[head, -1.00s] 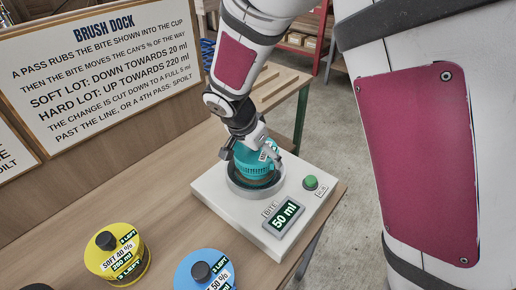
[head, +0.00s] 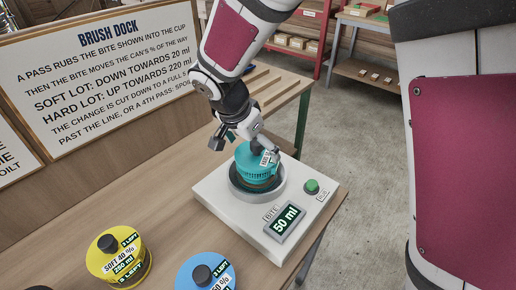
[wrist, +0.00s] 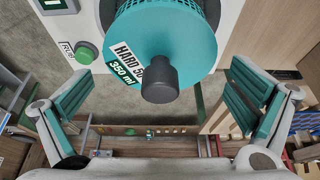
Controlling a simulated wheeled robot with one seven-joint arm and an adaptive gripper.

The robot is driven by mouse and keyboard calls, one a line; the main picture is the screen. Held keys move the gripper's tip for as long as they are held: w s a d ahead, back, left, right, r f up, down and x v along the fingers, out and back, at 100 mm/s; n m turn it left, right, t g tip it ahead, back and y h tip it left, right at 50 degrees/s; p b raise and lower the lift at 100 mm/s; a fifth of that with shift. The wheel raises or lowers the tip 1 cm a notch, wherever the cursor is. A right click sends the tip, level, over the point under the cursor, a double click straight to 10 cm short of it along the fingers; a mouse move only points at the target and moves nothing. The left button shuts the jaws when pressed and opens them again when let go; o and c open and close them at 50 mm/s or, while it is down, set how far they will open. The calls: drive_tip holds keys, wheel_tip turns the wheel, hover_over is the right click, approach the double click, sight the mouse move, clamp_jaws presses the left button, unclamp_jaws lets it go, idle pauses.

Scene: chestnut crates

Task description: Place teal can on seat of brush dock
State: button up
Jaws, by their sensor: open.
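The teal can (head: 256,170) sits upright in the round grey seat (head: 258,190) of the white brush dock (head: 226,206). In the wrist view the teal can (wrist: 165,45) shows its dark knob and a label reading HARD and 350 ml. My gripper (head: 238,138) is open just above and behind the can. In the wrist view its two teal-padded fingers (wrist: 155,95) stand wide apart on either side of the knob, clear of the can.
A yellow can (head: 119,262) and a blue can (head: 205,272) stand at the front of the wooden table. A sign (head: 108,72) stands behind them at the left.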

drive_tip(key=v, duration=0.5)
drive_tip(key=shift+s+r, duration=0.1)
drive_tip(key=shift+r, duration=0.25)
drive_tip(key=shift+s+d+r, duration=0.15)
drive_tip(key=shift+d+r, duration=0.05)
drive_tip(key=shift+r, duration=0.1)
drive_tip(key=s+d+r+n+y, duration=0.1)
drive_tip(key=s+d+r+n, duration=0.25)
drive_tip(key=s+d, duration=0.45)
drive_tip(key=s+d+r+n+y, duration=0.1)
drive_tip(key=s+d+r+n, duration=0.1)
drive_tip(key=s+d+r, duration=0.4)
drive_tip(key=s+d+f+n, duration=0.1)
drive_tip(key=s, duration=0.4)
drive_tip(key=s+d+f+n+y, duration=0.1)
drive_tip(key=s+d+n, duration=0.1)
drive_tip(key=s, duration=0.3)
drive_tip(key=shift+s+f, duration=0.3)
drive_tip(key=shift+s, duration=0.1)
drive_tip(key=shift+n, duration=0.25)
